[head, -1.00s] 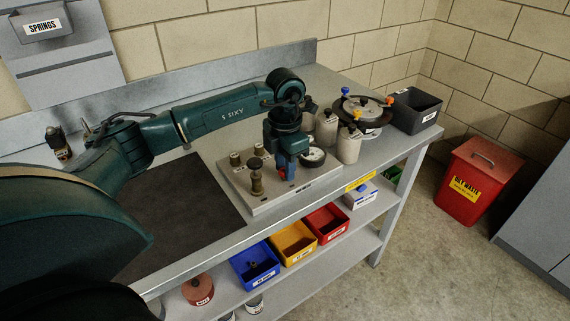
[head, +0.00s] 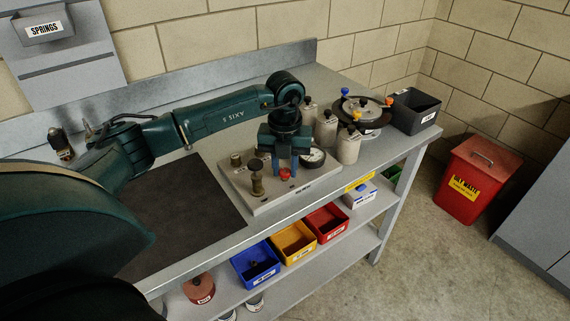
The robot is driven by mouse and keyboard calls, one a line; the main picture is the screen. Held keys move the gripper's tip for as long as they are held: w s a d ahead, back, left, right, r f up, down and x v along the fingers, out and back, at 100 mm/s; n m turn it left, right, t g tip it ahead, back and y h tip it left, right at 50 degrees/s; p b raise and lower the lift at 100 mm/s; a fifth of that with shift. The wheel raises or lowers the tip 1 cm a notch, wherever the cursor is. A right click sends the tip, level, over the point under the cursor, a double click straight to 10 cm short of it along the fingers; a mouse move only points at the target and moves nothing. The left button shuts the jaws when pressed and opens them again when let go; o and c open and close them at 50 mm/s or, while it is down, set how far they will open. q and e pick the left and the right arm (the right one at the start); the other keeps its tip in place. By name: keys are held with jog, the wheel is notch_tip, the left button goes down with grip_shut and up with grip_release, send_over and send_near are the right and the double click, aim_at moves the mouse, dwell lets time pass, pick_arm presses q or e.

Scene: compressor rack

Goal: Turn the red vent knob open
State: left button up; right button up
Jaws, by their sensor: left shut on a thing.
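The red vent knob (head: 285,174) sits near the front right part of a light-coloured manifold plate (head: 262,207) on the bench. My left gripper (head: 286,171) points down over it, with one blue finger on each side of the knob, shut on it. The knob's top is partly hidden between the fingers. A round dial gauge (head: 313,158) is just right of the gripper. Brass-coloured fittings (head: 257,180) stand on the plate to the left. My right gripper is not in view.
Grey canisters (head: 348,146), a round lidded pot with coloured knobs (head: 362,108) and a dark bin (head: 413,110) stand to the right. A dark mat (head: 185,212) lies on the left. Blue, yellow and red bins (head: 326,222) are on the shelf below.

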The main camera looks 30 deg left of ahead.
aim_at(285, 171)
pick_arm(q)
jog(key=shift+n, duration=0.6)
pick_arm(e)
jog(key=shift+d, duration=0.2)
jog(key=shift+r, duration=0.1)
pick_arm(q)
jog(key=shift+w, duration=0.1)
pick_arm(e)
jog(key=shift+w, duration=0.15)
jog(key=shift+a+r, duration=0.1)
pick_arm(q)
jog(key=o, duration=1)
notch_tip(285, 171, up, 13)
jog(key=shift+r+b, duration=0.15)
jog(key=shift+b, duration=0.2)
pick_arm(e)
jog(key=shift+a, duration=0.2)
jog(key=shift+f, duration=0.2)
